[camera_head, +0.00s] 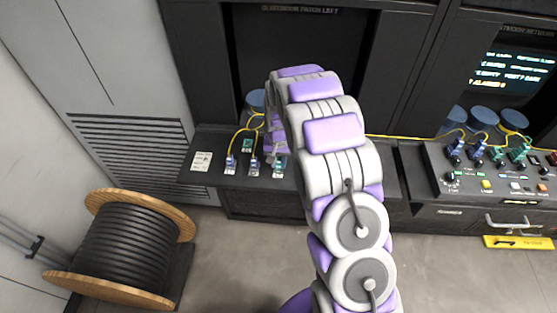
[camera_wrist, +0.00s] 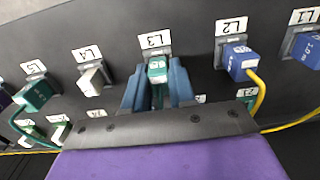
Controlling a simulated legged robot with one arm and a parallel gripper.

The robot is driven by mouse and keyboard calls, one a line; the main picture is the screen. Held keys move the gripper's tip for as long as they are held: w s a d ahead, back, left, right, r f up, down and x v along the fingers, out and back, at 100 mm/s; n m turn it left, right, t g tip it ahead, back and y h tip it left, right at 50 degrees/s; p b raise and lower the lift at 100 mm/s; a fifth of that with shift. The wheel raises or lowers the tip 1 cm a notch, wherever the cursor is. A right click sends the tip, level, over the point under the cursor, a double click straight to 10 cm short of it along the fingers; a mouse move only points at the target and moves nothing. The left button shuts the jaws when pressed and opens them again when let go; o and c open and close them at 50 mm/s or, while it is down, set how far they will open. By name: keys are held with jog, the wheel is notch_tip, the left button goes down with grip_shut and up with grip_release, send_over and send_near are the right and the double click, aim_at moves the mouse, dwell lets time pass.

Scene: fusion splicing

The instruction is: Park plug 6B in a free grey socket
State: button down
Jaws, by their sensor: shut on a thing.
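In the wrist view my gripper (camera_wrist: 157,84) has its two blue-grey fingers on either side of a green plug (camera_wrist: 157,70). The plug's white label is too blurred to read for certain, though it may be 6B. The plug is at the socket marked L3; whether it is seated or just in front cannot be told. A white block (camera_wrist: 93,80) is at L4. Blue plugs sit at L2 (camera_wrist: 240,60) and L1 (camera_wrist: 308,48), and a green plug (camera_wrist: 36,94) at the socket left of L4. In the head view my arm largely hides the gripper. No socket is clearly identifiable as free and grey.
More green plugs and labels show along the lower row in the wrist view, partly hidden by my gripper. Yellow cables (camera_wrist: 262,95) run close by. In the head view a dark shelf (camera_head: 215,180) holds plugs. A control desk (camera_head: 440,165) stands right, a cable drum (camera_head: 120,245) left.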

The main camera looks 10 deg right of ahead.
jog(key=c, duration=0.9)
grip_release()
jog(key=shift+o, duration=0.2)
notch_tip(320, 180, up, 17)
jog(key=p, duration=0.2)
jog(key=shift+d, duration=0.1)
